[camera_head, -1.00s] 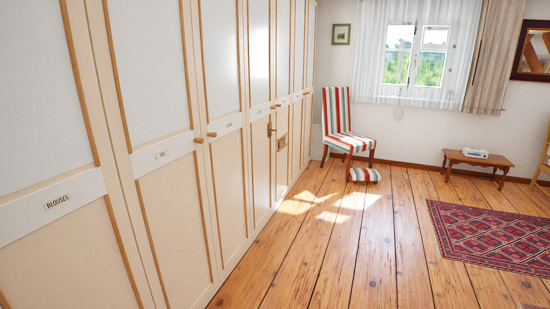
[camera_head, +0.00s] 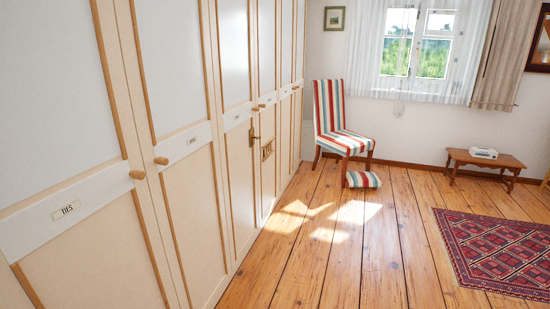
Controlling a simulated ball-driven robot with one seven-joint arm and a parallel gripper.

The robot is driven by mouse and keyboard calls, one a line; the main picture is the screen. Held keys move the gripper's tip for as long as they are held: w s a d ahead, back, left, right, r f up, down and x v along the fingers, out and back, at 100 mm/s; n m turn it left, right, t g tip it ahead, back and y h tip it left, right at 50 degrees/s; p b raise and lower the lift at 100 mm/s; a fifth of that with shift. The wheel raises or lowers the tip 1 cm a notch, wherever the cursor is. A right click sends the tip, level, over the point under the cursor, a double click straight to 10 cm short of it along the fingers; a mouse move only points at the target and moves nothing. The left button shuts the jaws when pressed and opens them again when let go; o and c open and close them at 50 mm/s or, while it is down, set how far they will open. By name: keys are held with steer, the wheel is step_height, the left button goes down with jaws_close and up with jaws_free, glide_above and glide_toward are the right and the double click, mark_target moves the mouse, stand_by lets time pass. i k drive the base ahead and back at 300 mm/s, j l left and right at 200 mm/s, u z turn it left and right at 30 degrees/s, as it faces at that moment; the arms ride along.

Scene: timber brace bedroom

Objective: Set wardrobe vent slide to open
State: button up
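The wardrobe (camera_head: 175,75) is a long row of cream panelled doors with wooden trim along the left side. A small brown rectangular fitting (camera_head: 268,149), which may be the vent slide, sits on a farther door, right of a door handle (camera_head: 254,137). It is too small to tell whether it is open or shut. The nearest door bears a label reading "TIES" (camera_head: 66,210). Round wooden knobs (camera_head: 161,161) sit on the door rails. My gripper is not in view.
A low wooden table (camera_head: 484,160) holds a white device (camera_head: 484,153). A red patterned rug (camera_head: 495,250) lies at right. The plank floor (camera_head: 335,265) along the wardrobe is clear.

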mark_target(269, 148)
steer(key=i, duration=2.4)
steer(key=i+l, duration=0.1)
steer(key=i, duration=2.35)
steer(key=j+u, duration=0.05)
steer(key=j, duration=0.05)
